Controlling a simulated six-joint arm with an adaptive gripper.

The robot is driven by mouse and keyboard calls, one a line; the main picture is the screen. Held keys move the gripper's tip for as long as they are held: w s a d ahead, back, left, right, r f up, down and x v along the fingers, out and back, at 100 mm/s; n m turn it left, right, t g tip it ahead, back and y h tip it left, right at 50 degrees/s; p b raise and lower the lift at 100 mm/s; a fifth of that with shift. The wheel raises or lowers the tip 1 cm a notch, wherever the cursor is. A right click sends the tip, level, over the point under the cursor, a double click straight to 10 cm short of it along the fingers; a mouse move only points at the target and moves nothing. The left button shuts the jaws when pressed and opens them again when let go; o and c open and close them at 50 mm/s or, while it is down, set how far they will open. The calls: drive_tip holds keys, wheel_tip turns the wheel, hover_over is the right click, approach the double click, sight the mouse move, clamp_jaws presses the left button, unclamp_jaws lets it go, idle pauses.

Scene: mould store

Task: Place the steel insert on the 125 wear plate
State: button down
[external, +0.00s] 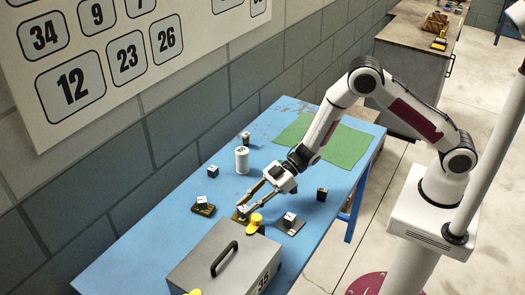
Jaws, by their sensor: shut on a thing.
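My gripper (251,202) is low over the blue table, reaching left and down from the arm. Its jaws are shut on a small block, the steel insert (243,210), which is largely hidden by the fingers. The insert is at or just above a small brownish plate (236,217); I cannot tell whether they touch. A third plate (297,231) to the right bears a similar block. The plate numbers are too small to read, so I cannot tell which is the 125 wear plate.
Dark blocks (213,171) (322,194) (245,137) and a white cylinder (242,162) stand around. A green mat (345,148) lies clear behind.

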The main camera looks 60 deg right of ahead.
drive_tip(key=shift+f, duration=0.25)
drive_tip(key=c, duration=1.8)
unclamp_jaws()
drive_tip(key=shift+o, duration=0.2)
drive_tip(key=shift+r, duration=0.1)
drive_tip(key=shift+d+r, duration=0.1)
drive_tip(key=shift+d, duration=0.1)
drive_tip(key=v, duration=1.1)
drive_tip(key=shift+s+d, duration=0.25)
drive_tip(key=shift+w+r, duration=0.1)
